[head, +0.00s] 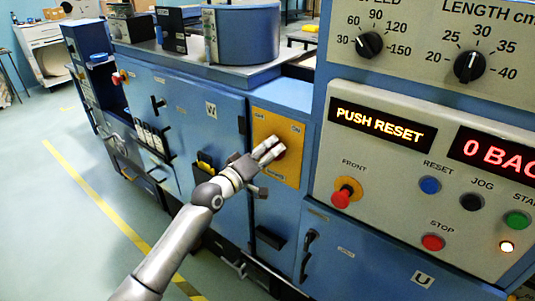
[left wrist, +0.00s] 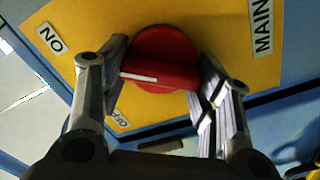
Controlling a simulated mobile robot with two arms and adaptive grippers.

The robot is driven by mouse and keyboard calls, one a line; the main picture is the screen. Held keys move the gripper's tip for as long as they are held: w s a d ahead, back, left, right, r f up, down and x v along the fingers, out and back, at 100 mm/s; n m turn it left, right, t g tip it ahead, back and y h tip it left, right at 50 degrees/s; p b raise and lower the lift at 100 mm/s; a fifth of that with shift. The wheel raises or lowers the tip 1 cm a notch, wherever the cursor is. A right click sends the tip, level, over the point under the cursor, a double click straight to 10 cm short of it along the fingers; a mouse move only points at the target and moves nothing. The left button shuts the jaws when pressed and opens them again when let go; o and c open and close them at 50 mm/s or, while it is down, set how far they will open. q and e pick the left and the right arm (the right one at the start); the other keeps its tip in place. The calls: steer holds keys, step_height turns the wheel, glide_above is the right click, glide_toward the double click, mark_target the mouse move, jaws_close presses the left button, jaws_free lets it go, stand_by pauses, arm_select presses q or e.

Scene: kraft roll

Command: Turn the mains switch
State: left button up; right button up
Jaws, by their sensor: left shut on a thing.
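The mains switch is a round red knob (left wrist: 165,48) with a raised red bar and a white line, on a yellow plate (left wrist: 215,25). The white line lies nearly level, at the bar's left part, between the ON label (left wrist: 49,38) at upper left and the OFF label (left wrist: 120,121) at lower left. My left gripper (left wrist: 160,85) is shut on the knob, one finger on each side. In the head view my left gripper (head: 272,151) reaches the yellow plate (head: 289,171) and hides most of the knob. My right gripper is not in view.
Right of the plate is a control panel with a red front stop button (head: 341,199), a blue reset button (head: 429,185) and a display reading PUSH RESET (head: 381,124). A black handle (head: 308,250) sits below. Open floor (head: 75,225) lies to the left.

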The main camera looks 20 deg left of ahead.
arm_select(q)
steer(key=shift+f+m, duration=0.1)
steer(key=shift+m, duration=0.8)
steer(key=o, duration=1)
steer(key=v, duration=1.2)
